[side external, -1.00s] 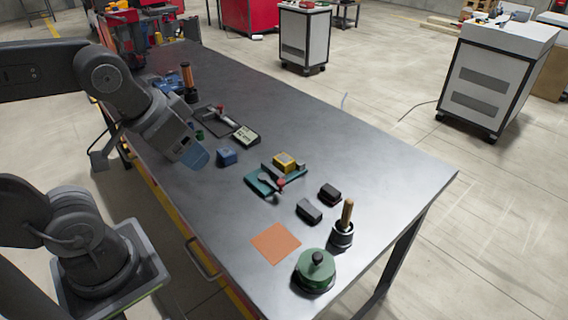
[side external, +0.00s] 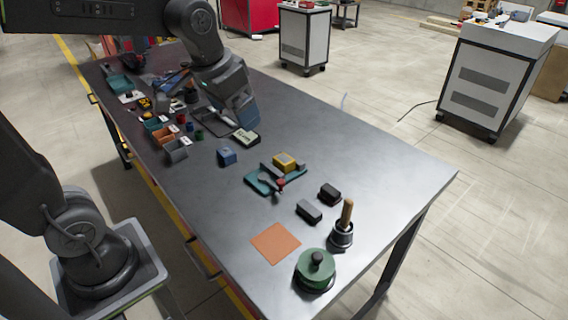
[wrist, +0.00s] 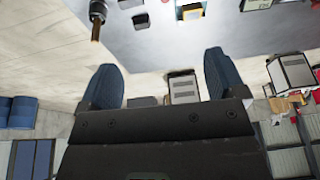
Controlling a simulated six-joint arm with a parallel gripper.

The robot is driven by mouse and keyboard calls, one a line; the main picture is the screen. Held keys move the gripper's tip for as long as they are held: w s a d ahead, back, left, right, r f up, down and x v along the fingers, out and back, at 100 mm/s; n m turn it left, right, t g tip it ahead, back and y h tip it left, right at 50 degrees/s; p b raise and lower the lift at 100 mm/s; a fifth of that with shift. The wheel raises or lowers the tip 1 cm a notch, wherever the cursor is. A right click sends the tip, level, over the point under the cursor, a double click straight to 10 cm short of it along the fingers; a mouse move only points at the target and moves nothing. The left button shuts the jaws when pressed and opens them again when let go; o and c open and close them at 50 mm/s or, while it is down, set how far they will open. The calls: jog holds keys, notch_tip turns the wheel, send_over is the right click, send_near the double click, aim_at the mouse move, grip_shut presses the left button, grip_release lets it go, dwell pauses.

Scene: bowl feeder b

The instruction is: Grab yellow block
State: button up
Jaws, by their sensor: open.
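The yellow block (side external: 284,160) sits at the back edge of a teal fixture (side external: 260,182) with a red-knobbed lever, in the middle of the table. In the wrist view a yellowish block (wrist: 191,11) shows at the top edge, beyond the fingers. My gripper (side external: 242,112) is above the table, up and to the left of the yellow block in the side view and well apart from it. In the wrist view its two blue fingers (wrist: 163,80) are spread with nothing between them.
A blue block (side external: 227,156) lies left of the fixture. Two dark blocks (side external: 309,210), a wooden-handled tool (side external: 343,228), a green round part (side external: 315,270) and an orange square (side external: 275,244) lie nearer the front. Small bins (side external: 176,150) stand at left. The table's right side is clear.

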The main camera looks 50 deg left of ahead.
jog(key=w+a+f+g, duration=0.1)
jog(key=w+a+f, duration=0.1)
jog(key=w, duration=0.3)
jog(key=w+a+f+g, duration=0.1)
jog(key=w+a+f, duration=0.1)
jog(key=w, duration=0.3)
jog(key=g, duration=0.2)
send_over(283, 159)
notch_tip(283, 159, down, 10)
jog(key=f, duration=0.8)
jog(key=shift+w+a, duration=0.25)
jog(key=shift+w, duration=0.05)
jog(key=shift+s+d+f, duration=0.1)
jog(key=shift+f, duration=1.45)
jog(key=shift+s+d+f, duration=0.1)
jog(key=shift+f, duration=1.45)
jog(key=c, duration=1.1)
jog(key=shift+r, duration=0.1)
jog(key=shift+c, duration=0.2)
